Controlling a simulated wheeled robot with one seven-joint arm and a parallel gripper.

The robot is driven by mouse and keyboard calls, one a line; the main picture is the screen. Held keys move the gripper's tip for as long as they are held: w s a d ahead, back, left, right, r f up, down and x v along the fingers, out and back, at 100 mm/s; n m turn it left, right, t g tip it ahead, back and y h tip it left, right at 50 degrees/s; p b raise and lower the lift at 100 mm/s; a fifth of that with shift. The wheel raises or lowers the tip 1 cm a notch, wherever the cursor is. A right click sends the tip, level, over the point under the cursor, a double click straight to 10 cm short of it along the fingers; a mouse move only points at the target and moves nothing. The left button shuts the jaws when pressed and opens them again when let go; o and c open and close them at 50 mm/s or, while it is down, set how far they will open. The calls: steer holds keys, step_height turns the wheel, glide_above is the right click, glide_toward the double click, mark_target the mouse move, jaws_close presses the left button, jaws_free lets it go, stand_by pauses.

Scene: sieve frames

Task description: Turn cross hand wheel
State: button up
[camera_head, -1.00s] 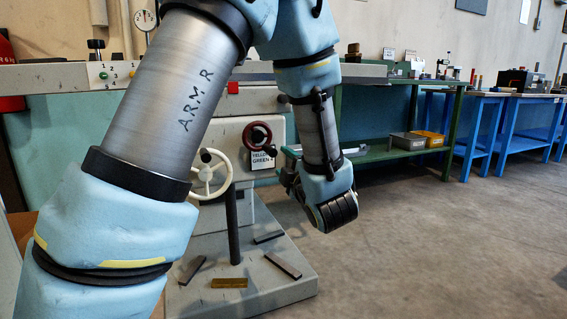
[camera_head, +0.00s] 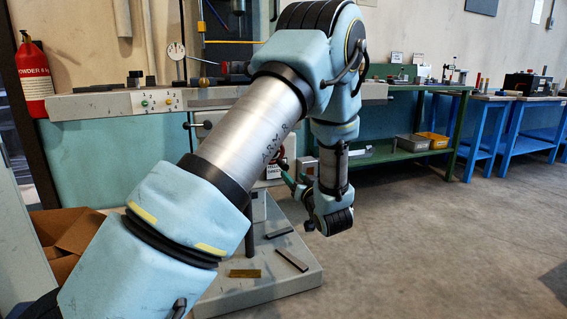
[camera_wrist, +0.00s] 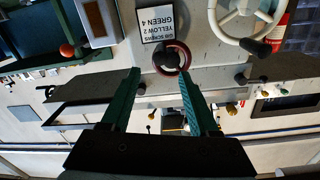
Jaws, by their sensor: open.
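A dark red hand wheel (camera_wrist: 172,58) with a dark hub and grip shows just beyond my fingertips in the upside-down wrist view. A pale spoked hand wheel (camera_wrist: 240,18) with a black grip is at its upper right. I cannot tell which is the cross hand wheel. My gripper (camera_wrist: 161,76) is open, its two green fingers pointing at the dark red wheel, with nothing between them. Contact cannot be told. In the head view my gripper (camera_head: 287,172) is beside the machine front, and the dark red wheel (camera_head: 279,154) is partly hidden. My arm hides most of the machine's middle.
A label card (camera_wrist: 157,21) is beside the dark red wheel. Loose bars (camera_head: 291,260) lie on the machine's base plate. A cardboard box (camera_head: 72,236) is at left, a red extinguisher (camera_head: 34,75) behind. A green bench (camera_head: 400,155) stands at right; the right floor is clear.

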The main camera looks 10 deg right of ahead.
steer(key=w, duration=0.7)
steer(key=w+a+b, duration=0.1)
steer(key=w, duration=0.2)
steer(key=shift+w, duration=0.15)
jaws_close()
